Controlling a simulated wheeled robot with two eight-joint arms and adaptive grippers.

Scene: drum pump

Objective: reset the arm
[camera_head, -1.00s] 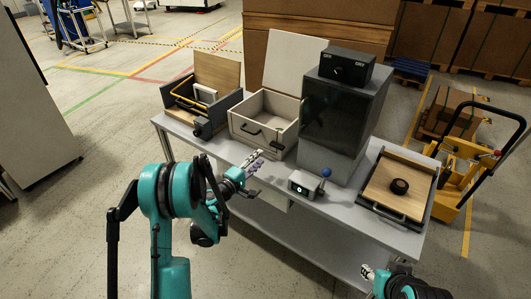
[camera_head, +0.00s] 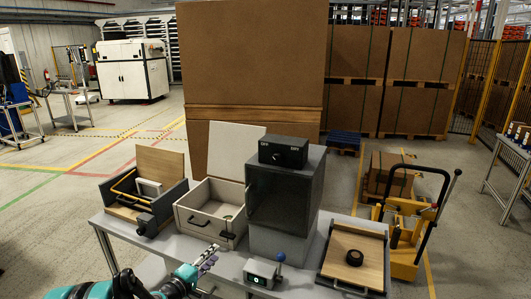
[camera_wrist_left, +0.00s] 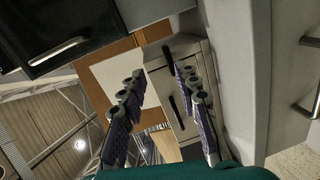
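My left gripper (camera_head: 207,258) is at the lower middle of the head view, by the front edge of the grey table (camera_head: 222,270). In the left wrist view its two ridged fingers stand apart with nothing between them, so the gripper (camera_wrist_left: 156,80) is open and empty. My teal left arm (camera_head: 95,290) comes in along the bottom left edge of the head view. My right gripper and right arm are outside both views.
On the table stand a grey box with a yellow handle (camera_head: 125,181), a white open box (camera_head: 205,222), a dark cabinet (camera_head: 280,198), a small box with a blue knob (camera_head: 262,273) and a wooden tray (camera_head: 372,262) with a black disc (camera_head: 354,257). A yellow pallet truck (camera_head: 405,240) stands right.

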